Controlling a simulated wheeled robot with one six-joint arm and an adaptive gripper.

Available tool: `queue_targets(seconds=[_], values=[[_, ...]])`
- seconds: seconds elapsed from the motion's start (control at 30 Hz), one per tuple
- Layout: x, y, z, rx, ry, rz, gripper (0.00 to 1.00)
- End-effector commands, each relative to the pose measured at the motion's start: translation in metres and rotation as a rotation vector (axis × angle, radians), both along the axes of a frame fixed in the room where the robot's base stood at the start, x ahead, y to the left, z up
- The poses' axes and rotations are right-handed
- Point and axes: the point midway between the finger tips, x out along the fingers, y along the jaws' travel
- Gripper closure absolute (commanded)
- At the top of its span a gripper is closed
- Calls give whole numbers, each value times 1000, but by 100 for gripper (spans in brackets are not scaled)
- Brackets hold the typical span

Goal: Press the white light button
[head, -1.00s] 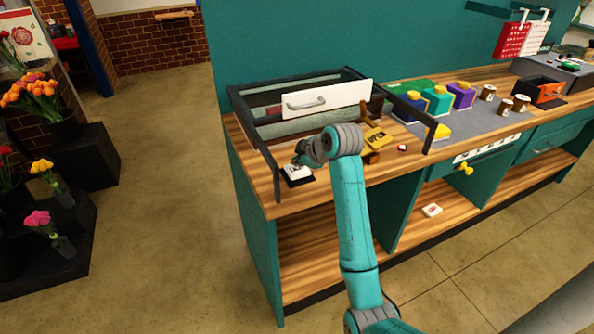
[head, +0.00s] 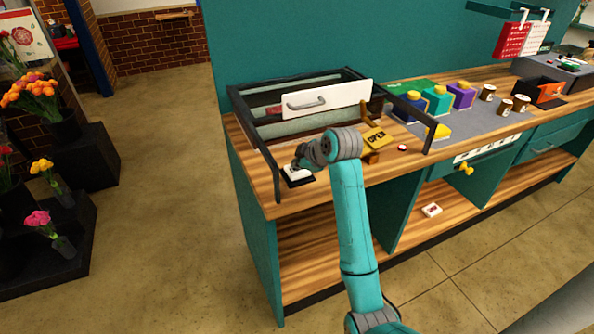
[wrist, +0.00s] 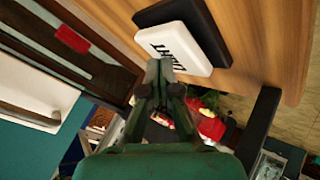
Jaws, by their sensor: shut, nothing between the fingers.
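The white light button (head: 296,174) sits on a dark base on the wooden counter, near its left front corner and beside the black frame. In the wrist view the white button (wrist: 175,46) shows dark lettering and lies on its black base (wrist: 196,20). My gripper (wrist: 159,66) is shut and empty. Its fingertips overlap the near edge of the white button in the wrist view; I cannot tell whether they touch it. In the head view my gripper (head: 299,164) is just above the button, and my wrist partly hides it.
A black frame (head: 275,172) with a white drawer front (head: 327,99) stands close around and behind the button. Boxes and cups stand farther right.

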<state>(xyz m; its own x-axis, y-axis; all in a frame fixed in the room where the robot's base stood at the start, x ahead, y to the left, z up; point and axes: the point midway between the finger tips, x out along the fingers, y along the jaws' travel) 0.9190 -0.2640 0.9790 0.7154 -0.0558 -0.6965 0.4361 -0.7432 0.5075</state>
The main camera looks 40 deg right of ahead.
Motion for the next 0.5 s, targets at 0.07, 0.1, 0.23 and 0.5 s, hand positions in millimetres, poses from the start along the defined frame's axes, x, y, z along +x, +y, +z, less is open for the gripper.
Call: queue_targets(seconds=[0.07, 0.1, 0.23, 0.5], values=[[0, 0, -1, 0, 1, 0, 100], [0, 0, -2, 0, 1, 0, 100], [0, 0, -2, 0, 1, 0, 100], [0, 0, 6, 0, 0, 0, 100]])
